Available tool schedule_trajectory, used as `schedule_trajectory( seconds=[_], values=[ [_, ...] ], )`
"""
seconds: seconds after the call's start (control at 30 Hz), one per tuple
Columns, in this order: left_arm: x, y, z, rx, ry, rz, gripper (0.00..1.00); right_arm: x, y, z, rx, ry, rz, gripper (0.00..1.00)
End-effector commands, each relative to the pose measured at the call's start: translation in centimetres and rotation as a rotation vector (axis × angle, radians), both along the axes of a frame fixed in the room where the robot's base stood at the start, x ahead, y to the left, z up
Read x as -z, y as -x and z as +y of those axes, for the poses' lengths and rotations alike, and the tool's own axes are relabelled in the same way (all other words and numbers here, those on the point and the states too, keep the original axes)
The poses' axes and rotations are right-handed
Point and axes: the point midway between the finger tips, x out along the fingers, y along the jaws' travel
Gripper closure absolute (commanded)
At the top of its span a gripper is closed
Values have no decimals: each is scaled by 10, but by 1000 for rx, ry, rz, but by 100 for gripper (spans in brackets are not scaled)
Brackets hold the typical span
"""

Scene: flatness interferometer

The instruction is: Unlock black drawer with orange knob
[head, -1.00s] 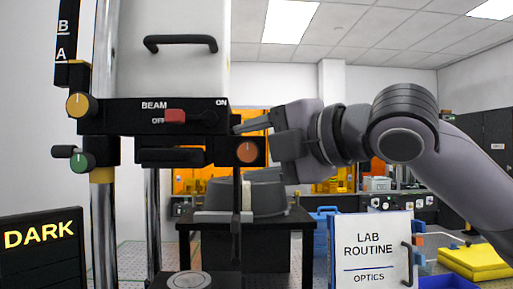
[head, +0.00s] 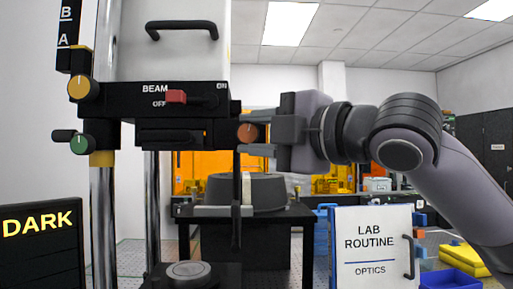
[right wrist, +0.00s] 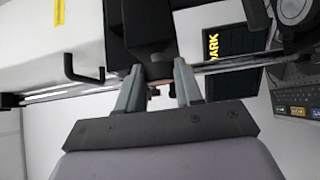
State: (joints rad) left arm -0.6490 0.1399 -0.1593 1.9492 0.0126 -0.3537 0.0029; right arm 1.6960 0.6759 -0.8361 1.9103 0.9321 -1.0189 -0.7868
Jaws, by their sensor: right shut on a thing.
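The orange knob (head: 248,133) sits at the right end of a black block (head: 180,133) under the beam panel; this block looks like the black drawer. My right gripper (head: 256,132) comes in from the right, level, with its fingers at the knob. In the right wrist view the two grey fingers (right wrist: 158,75) close around the knob, which is mostly hidden between them with only a bit of orange-brown showing. My left gripper is not in view.
The beam panel (head: 125,98) with its red switch (head: 176,96) lies just above. A yellow knob (head: 83,88) and a green knob (head: 79,145) are at the left. A lit DARK sign (head: 40,225) and a LAB ROUTINE board (head: 372,250) stand in front.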

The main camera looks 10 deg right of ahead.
Motion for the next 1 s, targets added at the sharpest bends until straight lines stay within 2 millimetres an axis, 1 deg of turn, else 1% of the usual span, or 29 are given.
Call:
schedule_trajectory(
  seconds=[0.03,0.5,0.8,1.0],
  values=[
    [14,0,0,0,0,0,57,9,0,1,-3,-45,-8,95],
    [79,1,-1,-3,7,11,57,15,0,4,-5,-484,-96,95],
    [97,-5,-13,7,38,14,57,18,-1,7,-4,-764,-148,95],
    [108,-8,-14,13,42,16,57,17,-1,9,-4,-941,-182,95]
  ],
)
